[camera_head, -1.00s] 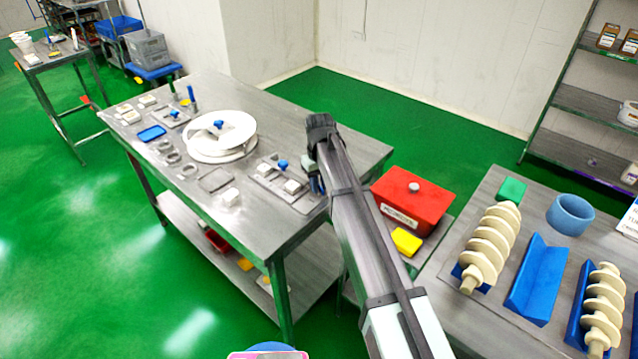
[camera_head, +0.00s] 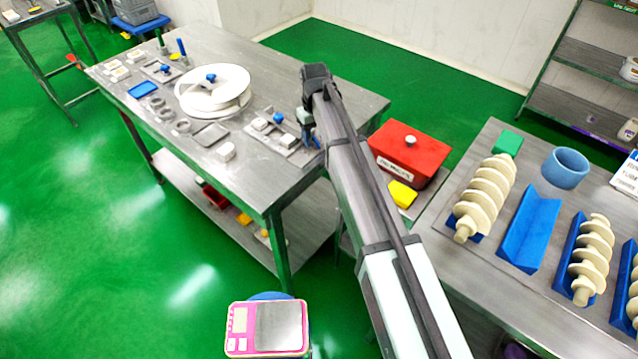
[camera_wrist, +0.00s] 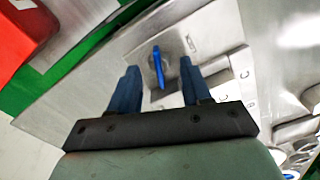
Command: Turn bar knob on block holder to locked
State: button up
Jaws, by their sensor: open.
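The block holder (camera_head: 270,142) is a flat metal plate near the table's right end, with white blocks (camera_head: 260,124) and a blue knob (camera_head: 278,118) on it. My gripper (camera_head: 309,135) is just right of this knob in the head view, partly hidden by my own arm. In the wrist view, a blue bar knob (camera_wrist: 157,68) stands on a shiny metal plate (camera_wrist: 205,38). It appears in the gap between the two dark blue fingers of my gripper (camera_wrist: 158,76), which are apart and empty. I cannot tell whether the fingers are level with the knob.
A white round disc machine (camera_head: 213,92) stands left on the metal table (camera_head: 240,190). A red box (camera_head: 408,153) and yellow block (camera_head: 401,194) are right of my arm. A right-hand table holds cream screws (camera_head: 485,195). A pink scale (camera_head: 267,328) is in front.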

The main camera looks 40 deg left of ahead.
aim_at(314, 139)
jog(key=n, duration=0.3)
jog(key=shift+s+n, duration=0.1)
jog(key=shift+n, duration=0.3)
jog(key=shift+r, duration=0.35)
notch_tip(314, 139, up, 13)
jog(key=w+d+f+t, duration=0.1)
jog(key=w+d+f, duration=0.6)
jog(key=w+d, duration=0.3)
jog(key=s+d+f+m+g+y, duration=0.1)
jog(key=s+d+f+m+y, duration=0.1)
jog(key=s+f, duration=1)
jog(key=s+d+f+m+g+y, duration=0.2)
jog(key=s+f+m, duration=0.2)
jog(key=s+f, duration=0.8)
jog(key=shift+d+f+m, duration=0.35)
jog(key=shift+f+m, duration=0.05)
jog(key=shift+f, duration=2.95)
jog(key=shift+s, duration=0.1)
jog(key=shift+c, duration=0.3)
